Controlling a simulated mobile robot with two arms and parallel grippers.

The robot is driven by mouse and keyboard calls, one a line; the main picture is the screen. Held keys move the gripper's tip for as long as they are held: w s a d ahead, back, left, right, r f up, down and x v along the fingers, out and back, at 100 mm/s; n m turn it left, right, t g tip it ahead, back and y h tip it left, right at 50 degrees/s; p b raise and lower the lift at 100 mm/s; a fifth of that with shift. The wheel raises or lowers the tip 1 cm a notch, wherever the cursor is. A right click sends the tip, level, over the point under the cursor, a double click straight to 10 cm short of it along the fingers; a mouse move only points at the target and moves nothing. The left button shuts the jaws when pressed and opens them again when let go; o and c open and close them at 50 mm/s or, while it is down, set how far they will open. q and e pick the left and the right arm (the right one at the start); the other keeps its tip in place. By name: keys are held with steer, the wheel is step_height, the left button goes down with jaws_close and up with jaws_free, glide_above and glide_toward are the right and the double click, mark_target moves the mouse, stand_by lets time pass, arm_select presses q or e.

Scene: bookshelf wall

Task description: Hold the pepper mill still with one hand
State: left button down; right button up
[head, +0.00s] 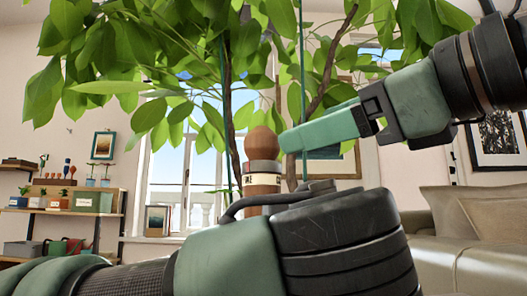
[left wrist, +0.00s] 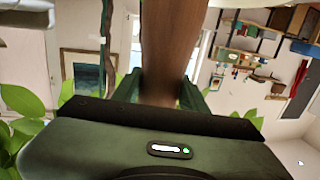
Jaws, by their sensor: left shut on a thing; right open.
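The pepper mill (head: 262,182) stands upright in the middle of the head view, with a rounded brown wooden knob, a grey band and a pale label band with dark letters. Its lower part is hidden behind my left wrist. In the left wrist view its brown wooden body (left wrist: 164,45) runs between the green fingers of my left gripper (left wrist: 163,93), which is shut on it. My right gripper (head: 288,138) is open and empty. Its green fingertips point left, right beside the mill's knob; I cannot tell whether they touch it.
A leafy plant (head: 228,100) fills the upper middle behind the mill. A shelf (head: 60,211) with boxes and small items stands at the left. A sofa (head: 450,233) is at the right. A window (head: 185,165) and framed pictures are on the back wall.

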mark_target(273, 143)
steer(key=w+a+n, duration=0.2)
steer(key=w+n, duration=0.1)
steer(key=n, duration=0.7)
steer(key=w+a+n, duration=0.2)
steer(key=w+n, duration=0.1)
steer(key=n, duration=0.7)
steer(key=w+a+n, duration=0.3)
steer(key=n, duration=0.6)
steer(key=shift+w+n, duration=0.4)
